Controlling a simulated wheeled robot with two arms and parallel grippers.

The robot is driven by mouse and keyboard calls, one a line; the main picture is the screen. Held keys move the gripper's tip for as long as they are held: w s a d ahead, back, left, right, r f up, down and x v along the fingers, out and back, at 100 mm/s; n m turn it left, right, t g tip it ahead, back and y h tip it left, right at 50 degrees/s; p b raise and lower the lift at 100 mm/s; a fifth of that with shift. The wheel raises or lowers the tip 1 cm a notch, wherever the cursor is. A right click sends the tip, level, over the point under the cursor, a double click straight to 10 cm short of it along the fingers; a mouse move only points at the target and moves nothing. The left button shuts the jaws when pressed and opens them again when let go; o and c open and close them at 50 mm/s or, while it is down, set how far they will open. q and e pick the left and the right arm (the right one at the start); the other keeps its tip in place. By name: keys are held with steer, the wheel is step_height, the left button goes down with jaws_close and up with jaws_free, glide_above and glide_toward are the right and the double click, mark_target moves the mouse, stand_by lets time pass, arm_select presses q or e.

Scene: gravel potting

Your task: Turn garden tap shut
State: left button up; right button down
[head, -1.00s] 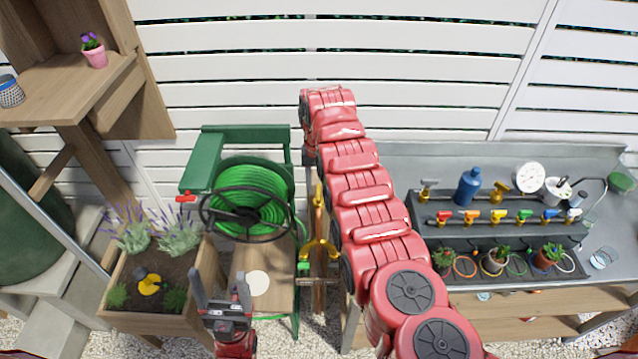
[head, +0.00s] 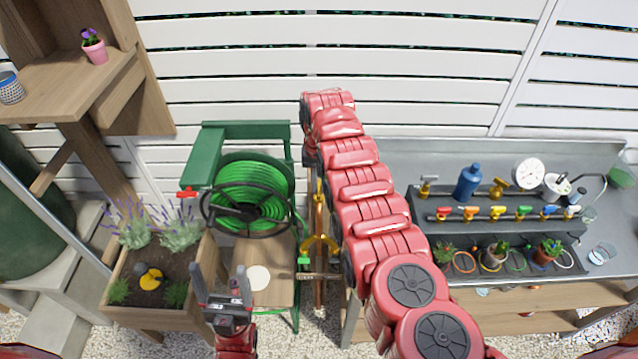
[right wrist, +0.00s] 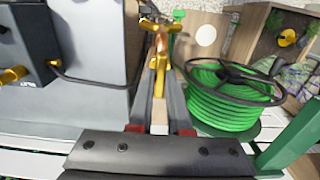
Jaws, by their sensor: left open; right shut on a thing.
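The brass garden tap (head: 320,244) stands on a wooden post beside the green hose reel, left of the bench. A narrow upright yellow part shows above it. My right arm reaches over from the right, and its links hide part of the area. In the right wrist view, my right gripper (right wrist: 163,85) is shut on the tap's yellow-brass part (right wrist: 158,78), between its fingertips. Pale wood shows behind it, and which part of the tap is gripped is hard to tell. My left gripper (head: 220,285) is open and empty, low in front of the planter and stool.
A green hose reel (head: 262,195) stands left of the tap. A wooden planter (head: 150,318) with lavender is further left. A metal bench (head: 400,160) at the right carries a grey rack (head: 425,205) with small coloured taps, a blue bottle and potted plants.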

steer(key=shift+w+f+m+b, duration=0.15)
steer(key=shift+m+b, duration=0.35)
steer(key=shift+b, duration=0.4)
steer(key=m+b, duration=0.4)
steer(key=b, duration=0.3)
steer(key=shift+f+m, duration=0.1)
steer(key=shift+m, duration=0.3)
steer(key=shift+m+b, duration=0.6)
steer(key=shift+m, duration=0.3)
steer(key=shift+r+m+b, duration=0.2)
steer(key=shift+m+b, duration=0.1)
steer(key=shift+m, duration=0.6)
steer(key=shift+r+m, duration=0.1)
steer(key=shift+m, duration=0.8)
steer(key=m, duration=0.3)
steer(key=shift+m, duration=1.8)
steer(key=shift+r, duration=0.1)
